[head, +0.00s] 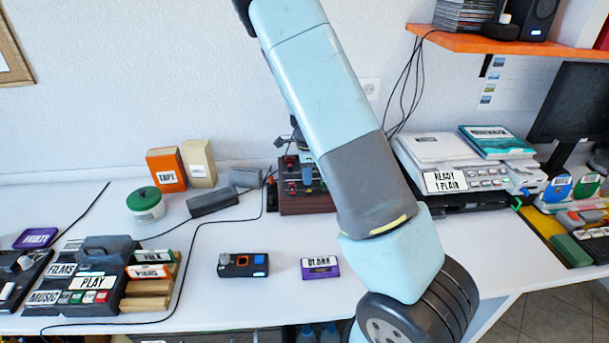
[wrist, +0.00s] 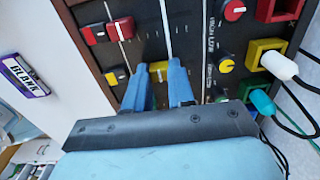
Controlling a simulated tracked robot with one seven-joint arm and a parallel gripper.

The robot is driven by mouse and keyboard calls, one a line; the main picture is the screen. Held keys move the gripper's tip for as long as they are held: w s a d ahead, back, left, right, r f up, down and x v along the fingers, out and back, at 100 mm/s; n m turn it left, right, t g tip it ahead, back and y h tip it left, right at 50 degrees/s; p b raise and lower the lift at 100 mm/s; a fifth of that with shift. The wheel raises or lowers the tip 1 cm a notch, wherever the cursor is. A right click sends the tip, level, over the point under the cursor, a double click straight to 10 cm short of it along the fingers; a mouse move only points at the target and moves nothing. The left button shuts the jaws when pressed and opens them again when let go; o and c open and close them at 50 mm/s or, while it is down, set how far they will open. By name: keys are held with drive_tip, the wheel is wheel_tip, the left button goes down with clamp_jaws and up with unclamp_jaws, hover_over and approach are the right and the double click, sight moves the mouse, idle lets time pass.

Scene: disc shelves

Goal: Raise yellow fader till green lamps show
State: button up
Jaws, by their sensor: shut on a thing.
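The dark control panel (wrist: 187,28) with a wooden side fills the wrist view. My gripper (wrist: 164,66) has its two blue fingers shut on a yellow fader cap (wrist: 158,70), which shows between them on its slot. Another yellow cap (wrist: 116,76) lies to the left, and two red fader caps (wrist: 92,35) sit above it. A red knob (wrist: 234,10) and a yellow knob (wrist: 226,66) are on the right. In the head view the wooden panel box (head: 302,199) stands at the back, partly behind my arm. I cannot make out any lit green lamps.
White and teal plugs (wrist: 278,66) with cables stick out at the panel's right. A purple cassette (head: 320,267) and a small black device (head: 243,265) lie in front of the box. A printer (head: 460,160) stands to the right. The table's front middle has some free room.

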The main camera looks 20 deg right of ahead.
clamp_jaws()
drive_tip(key=shift+w, duration=0.35)
drive_tip(key=o, duration=0.7)
unclamp_jaws()
wheel_tip(320, 180, up, 14)
drive_tip(key=shift+f, duration=0.15)
